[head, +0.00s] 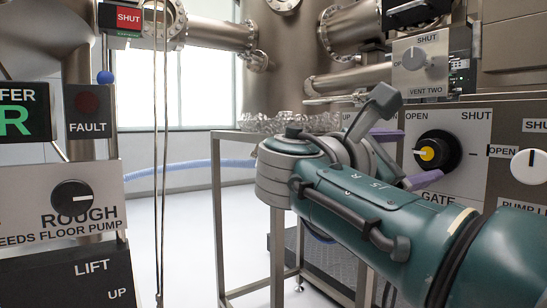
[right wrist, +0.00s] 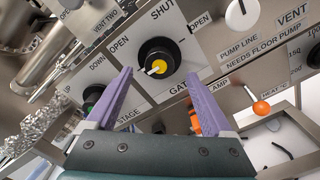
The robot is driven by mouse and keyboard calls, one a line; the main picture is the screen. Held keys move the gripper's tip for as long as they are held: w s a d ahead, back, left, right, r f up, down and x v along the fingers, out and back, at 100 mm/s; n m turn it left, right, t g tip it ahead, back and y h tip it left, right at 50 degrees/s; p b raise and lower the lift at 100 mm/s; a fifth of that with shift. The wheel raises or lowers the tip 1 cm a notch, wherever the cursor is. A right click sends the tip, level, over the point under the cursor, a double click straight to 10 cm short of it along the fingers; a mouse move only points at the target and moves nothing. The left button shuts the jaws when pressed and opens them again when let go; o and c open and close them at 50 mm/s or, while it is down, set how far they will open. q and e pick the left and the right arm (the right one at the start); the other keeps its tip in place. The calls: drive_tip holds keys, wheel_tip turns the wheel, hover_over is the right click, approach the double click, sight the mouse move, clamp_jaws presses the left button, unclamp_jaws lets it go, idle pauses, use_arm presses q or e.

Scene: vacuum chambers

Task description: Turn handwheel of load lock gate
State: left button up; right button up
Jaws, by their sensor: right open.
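The gate handwheel (head: 437,152) is a round black knob with a yellow centre on a pale panel. The panel reads OPEN at upper left, SHUT at upper right and GATE below. The knob also shows in the right wrist view (right wrist: 160,52), upright in front of my fingers. My right gripper (head: 412,156) is open, with purple fingers pointing at the knob. In the right wrist view the gripper (right wrist: 160,74) has one fingertip to each side of the knob's lower part. No contact shows, and the exact gap is unclear. My left gripper is not in view.
A vent two knob (head: 411,58) sits above, and a white pump line knob (head: 529,167) sits to the right. An orange knob (right wrist: 261,108) is at right in the wrist view. A metal frame stand (head: 217,200) stands behind my arm. A rough knob (head: 72,197) is far left.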

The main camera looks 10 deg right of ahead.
sight(427, 153)
drive_tip(key=x, duration=0.5)
drive_tip(key=shift+b, duration=0.3)
drive_tip(key=shift+a, duration=0.1)
drive_tip(key=shift+c, duration=0.3)
clamp_jaws()
